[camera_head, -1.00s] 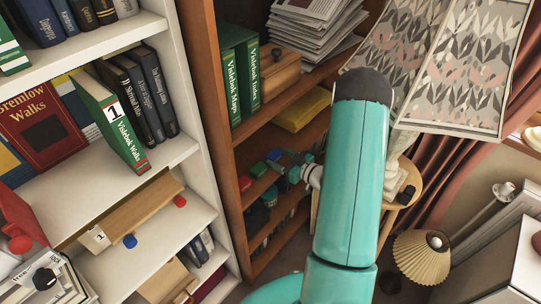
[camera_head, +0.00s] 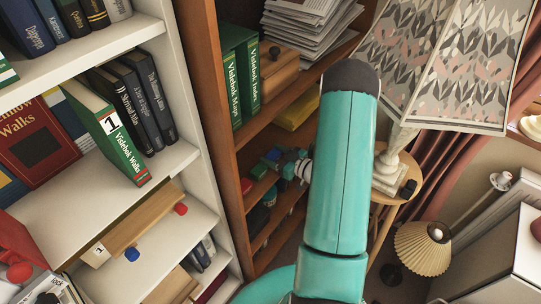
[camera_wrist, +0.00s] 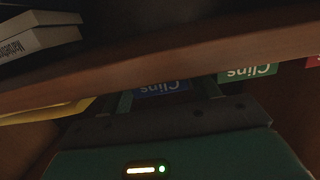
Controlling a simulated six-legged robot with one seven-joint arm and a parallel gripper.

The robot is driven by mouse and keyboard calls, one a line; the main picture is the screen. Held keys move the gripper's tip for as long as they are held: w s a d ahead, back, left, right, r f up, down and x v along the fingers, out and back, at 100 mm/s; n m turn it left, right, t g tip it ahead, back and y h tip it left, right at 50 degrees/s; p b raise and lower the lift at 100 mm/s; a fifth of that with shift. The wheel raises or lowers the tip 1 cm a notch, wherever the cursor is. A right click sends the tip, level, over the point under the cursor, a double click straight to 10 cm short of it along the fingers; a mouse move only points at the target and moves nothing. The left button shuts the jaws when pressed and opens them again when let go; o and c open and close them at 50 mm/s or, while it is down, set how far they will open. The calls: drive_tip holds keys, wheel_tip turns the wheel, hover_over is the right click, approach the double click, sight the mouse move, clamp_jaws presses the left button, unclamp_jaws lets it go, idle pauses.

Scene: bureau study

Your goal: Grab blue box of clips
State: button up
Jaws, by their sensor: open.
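The blue box of clips (camera_wrist: 162,88) lies on a brown wooden shelf. Its label reads upside down in the wrist view, and a shelf edge hides part of it. My gripper (camera_wrist: 167,97) is open, with one finger on each side of the blue box in that view. I cannot tell whether the fingers touch it. In the head view the blue box (camera_head: 273,154) is small, close to my gripper (camera_head: 277,164), and partly covered by it.
A green clips box (camera_wrist: 248,71) sits right of the blue one, with a red box (camera_wrist: 314,62) beyond. A wooden board edge (camera_wrist: 100,78) runs close above my gripper. A yellow item (camera_wrist: 45,113) is at left. The lamp (camera_head: 390,165) stands right of my arm.

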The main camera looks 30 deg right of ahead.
drive_tip(key=shift+w+a, duration=0.1)
drive_tip(key=shift+w, duration=0.1)
drive_tip(key=shift+s+r, duration=0.1)
drive_tip(key=shift+s, duration=0.15)
drive_tip(key=shift+w, duration=0.15)
drive_tip(key=c, duration=0.7)
drive_tip(key=shift+c, duration=0.2)
